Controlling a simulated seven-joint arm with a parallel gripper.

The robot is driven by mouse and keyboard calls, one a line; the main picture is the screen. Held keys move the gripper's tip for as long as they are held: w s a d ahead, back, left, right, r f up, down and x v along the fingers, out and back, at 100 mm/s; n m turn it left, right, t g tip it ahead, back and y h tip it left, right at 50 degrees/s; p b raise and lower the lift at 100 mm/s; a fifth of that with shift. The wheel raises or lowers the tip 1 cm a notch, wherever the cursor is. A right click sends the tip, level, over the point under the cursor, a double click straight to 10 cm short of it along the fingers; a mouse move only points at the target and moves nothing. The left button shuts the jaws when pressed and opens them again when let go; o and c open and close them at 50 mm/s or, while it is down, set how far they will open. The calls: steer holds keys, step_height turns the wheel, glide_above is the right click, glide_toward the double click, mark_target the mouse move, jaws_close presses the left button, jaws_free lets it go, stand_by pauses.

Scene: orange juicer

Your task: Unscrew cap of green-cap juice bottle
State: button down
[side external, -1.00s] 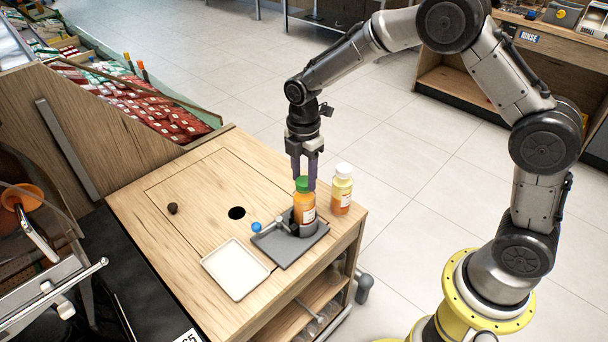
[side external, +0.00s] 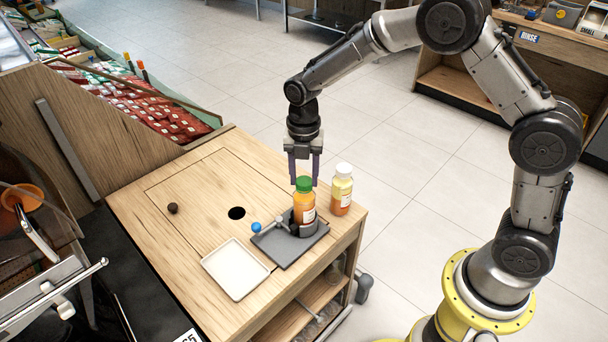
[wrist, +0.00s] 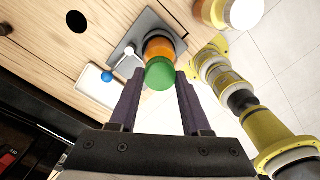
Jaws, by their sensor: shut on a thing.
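The green-cap juice bottle (side external: 304,209) stands upright in the grey clamp holder (side external: 290,244) on the wooden counter. Its green cap (side external: 303,184) is on top; the cap also shows in the wrist view (wrist: 160,74). My gripper (side external: 304,182) is above the bottle with its purple fingers pointing down. In the wrist view the two fingers (wrist: 156,82) stand on either side of the green cap and are shut on it. The clamp's handle has a blue knob (side external: 256,227), left of the bottle.
A white-cap juice bottle (side external: 342,190) stands close on the right of the held bottle. A white tray (side external: 236,269) lies empty left of the clamp. A round hole (side external: 236,213) and a small dark round object (side external: 173,208) are farther left, with bare counter around them.

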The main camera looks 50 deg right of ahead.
steer(key=shift+n, duration=1.4)
steer(key=shift+n, duration=0.4)
steer(key=n, duration=0.4)
jaws_free()
